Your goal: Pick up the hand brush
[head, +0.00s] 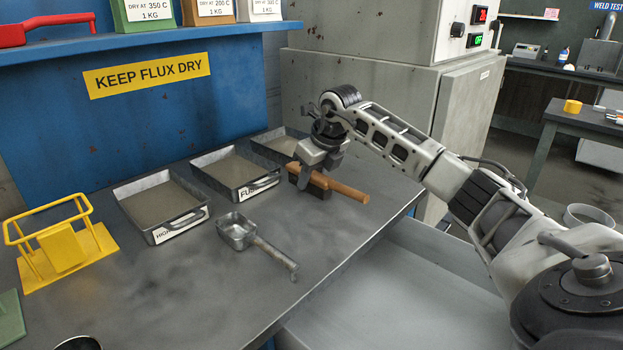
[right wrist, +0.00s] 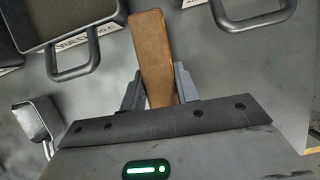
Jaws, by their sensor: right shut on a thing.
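The hand brush (head: 345,190) has a brown wooden handle and a dark bristle head; it lies at the right part of the metal bench, in front of the trays. My right gripper (head: 317,172) comes down on it from above and is shut on it near the bristle end. In the right wrist view the brown wood of the brush (right wrist: 151,50) runs up between the two dark fingers (right wrist: 158,92). The gripper hides part of the brush, and I cannot tell whether the brush is clear of the bench. My left gripper is not in view.
Metal trays of powder (head: 165,203) stand in a row behind, one close to the brush. A metal scoop (head: 238,232) lies to the left of the brush. A yellow wire stand (head: 66,246) is at far left. The bench (head: 225,300) has clear room at the front.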

